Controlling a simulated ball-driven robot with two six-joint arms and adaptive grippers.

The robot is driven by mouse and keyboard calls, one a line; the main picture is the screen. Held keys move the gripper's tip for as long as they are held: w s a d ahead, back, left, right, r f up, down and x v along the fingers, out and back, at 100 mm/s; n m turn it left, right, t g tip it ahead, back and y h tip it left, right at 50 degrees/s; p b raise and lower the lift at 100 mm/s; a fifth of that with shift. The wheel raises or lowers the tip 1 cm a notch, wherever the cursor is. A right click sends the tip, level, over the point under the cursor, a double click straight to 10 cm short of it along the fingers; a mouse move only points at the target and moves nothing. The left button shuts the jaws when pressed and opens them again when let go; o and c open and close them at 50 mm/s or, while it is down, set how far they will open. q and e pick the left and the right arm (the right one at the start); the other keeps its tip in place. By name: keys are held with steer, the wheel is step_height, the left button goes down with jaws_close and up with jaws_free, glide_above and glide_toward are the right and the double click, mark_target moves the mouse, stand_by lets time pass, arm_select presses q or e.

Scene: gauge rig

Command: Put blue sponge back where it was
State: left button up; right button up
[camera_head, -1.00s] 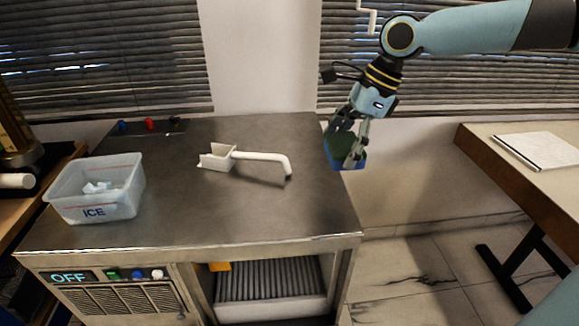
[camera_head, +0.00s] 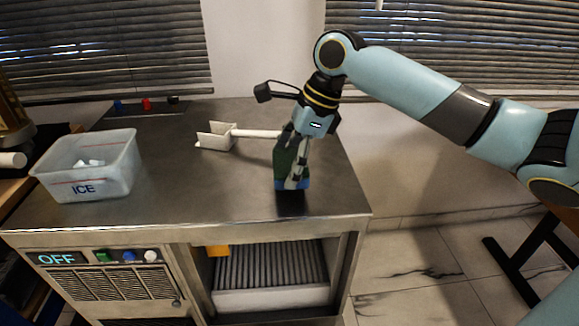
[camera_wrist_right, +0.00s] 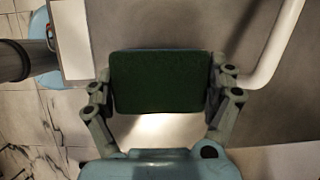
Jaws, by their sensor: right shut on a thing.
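The blue sponge (camera_head: 281,184) has a dark green face and blue sides. My right gripper (camera_head: 293,172) is shut on it, over the right part of the metal counter (camera_head: 215,195). In the right wrist view the sponge's green face (camera_wrist_right: 160,82) fills the space between the two fingers. A dark shadow lies just below the sponge on the counter; whether it touches the top I cannot tell. My left gripper is not in view.
A white scoop (camera_head: 216,137) lies behind the sponge, its handle running towards my gripper. A clear ICE bin (camera_head: 88,170) stands at the left. Below is an open compartment with a ribbed white unit (camera_head: 270,285). The counter's middle is clear.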

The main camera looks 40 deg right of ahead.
step_height(320, 180, down, 3)
steer(key=shift+r, duration=0.1)
steer(key=o, duration=0.8)
steer(key=p+v, duration=0.3)
steer(key=v, duration=0.9)
